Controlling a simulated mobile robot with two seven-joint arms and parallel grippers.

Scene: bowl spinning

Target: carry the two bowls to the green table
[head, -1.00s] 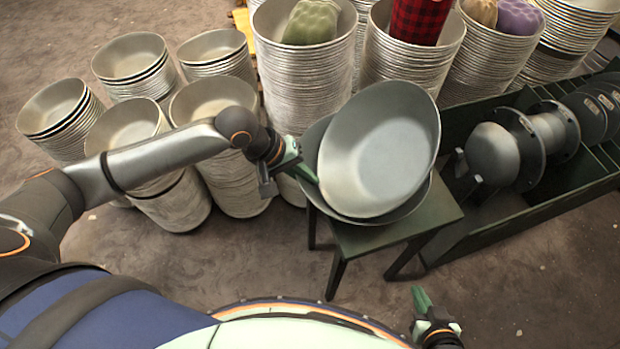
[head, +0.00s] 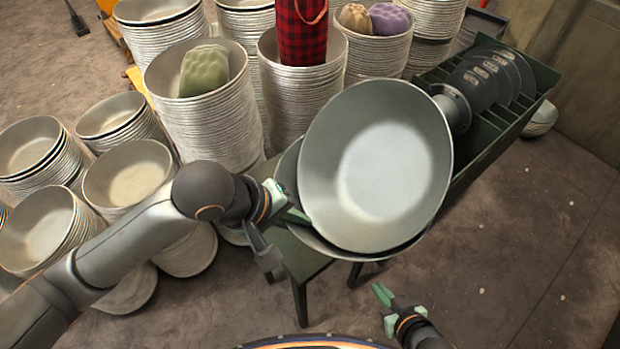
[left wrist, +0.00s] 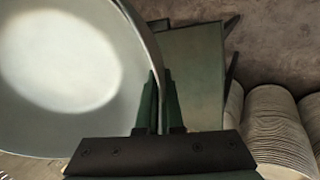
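One grey-green bowl (head: 330,205) is tilted up, its inside facing me, and leans over a second bowl (head: 287,170). The second bowl is mostly hidden behind it, over a small dark green table (head: 303,268). My left gripper (head: 300,217) is at the near left rim of the upper bowl. In the left wrist view the fingers (left wrist: 160,100) close on the rim of this bowl (left wrist: 120,115), with the green table top (left wrist: 195,75) beyond. My right gripper (head: 382,296) is empty, low and in front of the table; its finger gap is unclear.
Stacks of metal bowls (head: 205,125) stand behind and to the left, some holding a green sack (head: 203,70), a red plaid bag (head: 302,30) and other sacks. A long dark green rack (head: 500,120) adjoins the table at the back right. The floor (head: 520,260) at right is clear.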

